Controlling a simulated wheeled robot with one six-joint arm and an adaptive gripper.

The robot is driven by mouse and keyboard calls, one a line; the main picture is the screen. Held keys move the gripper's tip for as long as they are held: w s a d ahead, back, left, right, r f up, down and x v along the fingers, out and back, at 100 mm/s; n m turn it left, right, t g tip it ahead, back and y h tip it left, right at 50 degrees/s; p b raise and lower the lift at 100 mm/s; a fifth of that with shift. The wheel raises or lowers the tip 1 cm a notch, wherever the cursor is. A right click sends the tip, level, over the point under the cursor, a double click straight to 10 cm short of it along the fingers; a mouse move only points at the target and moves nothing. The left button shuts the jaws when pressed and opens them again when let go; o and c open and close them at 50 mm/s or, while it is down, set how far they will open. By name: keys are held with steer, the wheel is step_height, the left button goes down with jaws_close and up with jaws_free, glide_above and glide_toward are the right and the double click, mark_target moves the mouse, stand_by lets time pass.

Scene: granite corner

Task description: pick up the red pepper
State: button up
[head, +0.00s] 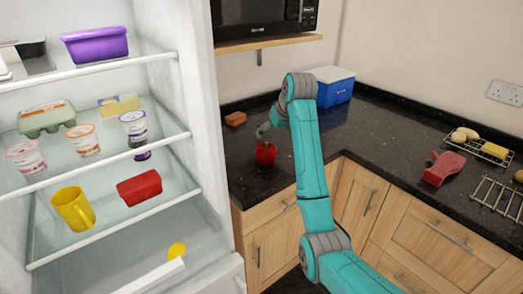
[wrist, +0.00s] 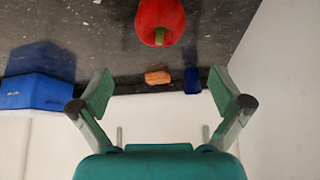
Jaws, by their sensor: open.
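The red pepper (head: 265,153) sits on the dark speckled counter, near its left front part in the head view. In the wrist view the red pepper (wrist: 160,20) is at the top edge, partly cut off, with its green stem showing. My gripper (head: 264,130) is just above and behind the pepper in the head view, mostly hidden by my arm. In the wrist view my gripper (wrist: 160,90) has its two fingers wide apart with nothing between them. The pepper lies beyond the fingertips, roughly centred between them, and does not touch them.
An orange-brown block (head: 236,118) lies on the counter behind the pepper. A blue box with a white lid (head: 335,88) stands at the back. A small dark blue thing (wrist: 192,80) lies beside the block. The open fridge (head: 190,120) stands close on the left.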

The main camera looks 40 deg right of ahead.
mark_target(267, 145)
steer(key=x, duration=1)
steer(key=shift+f, duration=0.25)
steer(key=c, duration=1.1)
